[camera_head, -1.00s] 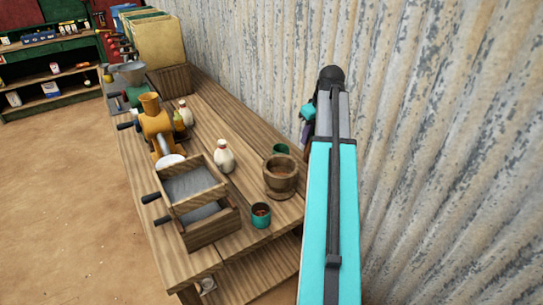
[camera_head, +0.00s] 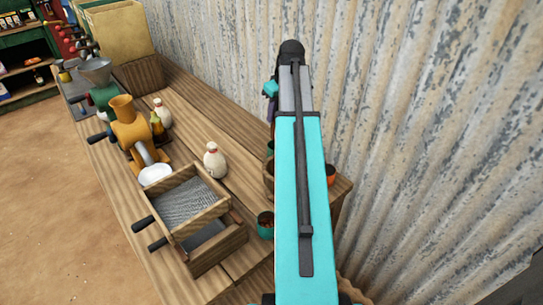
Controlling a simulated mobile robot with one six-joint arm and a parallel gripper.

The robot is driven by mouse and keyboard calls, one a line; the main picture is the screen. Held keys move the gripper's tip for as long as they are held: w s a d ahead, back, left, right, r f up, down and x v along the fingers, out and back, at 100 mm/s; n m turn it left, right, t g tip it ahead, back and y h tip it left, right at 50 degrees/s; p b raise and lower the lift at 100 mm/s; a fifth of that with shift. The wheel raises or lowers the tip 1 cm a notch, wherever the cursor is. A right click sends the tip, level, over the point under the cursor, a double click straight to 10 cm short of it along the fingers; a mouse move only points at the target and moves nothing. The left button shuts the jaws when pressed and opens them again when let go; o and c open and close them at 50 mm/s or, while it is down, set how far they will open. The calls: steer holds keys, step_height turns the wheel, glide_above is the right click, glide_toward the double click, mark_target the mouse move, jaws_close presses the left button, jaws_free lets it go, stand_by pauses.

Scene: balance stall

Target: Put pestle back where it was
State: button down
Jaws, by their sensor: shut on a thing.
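The pestle is not visible. The wooden mortar (camera_head: 268,182) stands on the wooden bench (camera_head: 192,113), with only a thin strip of its left side showing beside my arm. My teal arm rises through the middle of the view and covers most of the mortar. Parts of my wrist show near the arm's far end, but my gripper's fingers and whatever is between them are hidden behind the arm.
A teal cup (camera_head: 265,228) stands left of my arm; an orange cup (camera_head: 331,174) shows to its right. A white bottle (camera_head: 214,162), a drawered wooden box (camera_head: 200,225) and a yellow grinder (camera_head: 128,125) crowd the bench. A corrugated wall (camera_head: 400,110) rises behind.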

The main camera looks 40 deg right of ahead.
steer(key=shift+w, duration=0.1)
stand_by(0.3)
steer(key=shift+f+p, duration=0.65)
steer(key=shift+f, duration=2.45)
steer(key=shift+f, duration=0.1)
steer(key=shift+f+p, duration=0.45)
steer(key=shift+f, duration=1.3)
steer(key=shift+f, duration=0.15)
steer(key=c, duration=1.5)
jaws_free()
